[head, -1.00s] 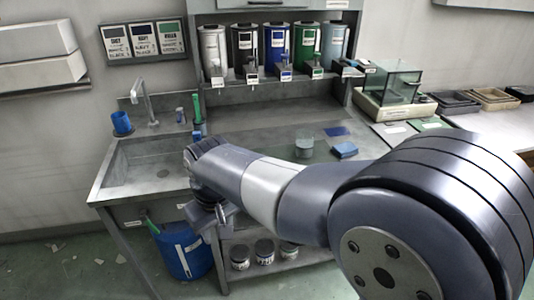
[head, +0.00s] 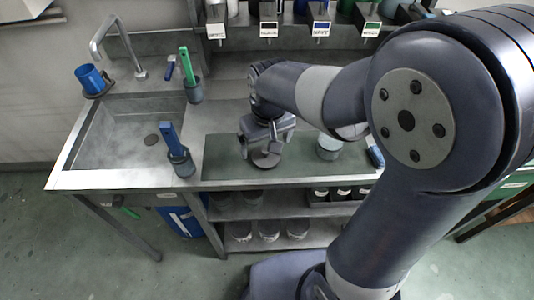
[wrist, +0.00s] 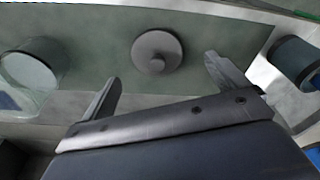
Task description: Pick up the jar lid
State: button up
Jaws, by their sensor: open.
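The jar lid (wrist: 157,50) is a round grey disc with a small central knob. It lies flat on the dark green mat (wrist: 215,30) in the wrist view. In the head view the lid (head: 265,159) shows just below my gripper (head: 262,142), partly covered by it. In the wrist view my gripper (wrist: 163,68) is open, its two fingers spread wide with nothing between them. The lid appears beyond the fingertips, roughly midway between them; I see no contact.
A glass jar (head: 329,148) stands right of the gripper on the counter. A holder with a blue-handled brush (head: 178,158) stands to the left. Farther back are the sink (head: 125,130), the faucet (head: 110,40) and a holder with a green-handled tool (head: 188,75).

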aim_at(266, 155)
jog(key=shift+w+f, duration=0.25)
jog(key=shift+f, duration=0.95)
jog(key=shift+w+f, duration=0.2)
jog(key=shift+f, duration=0.95)
jog(key=shift+c, duration=0.2)
jog(key=c, duration=1)
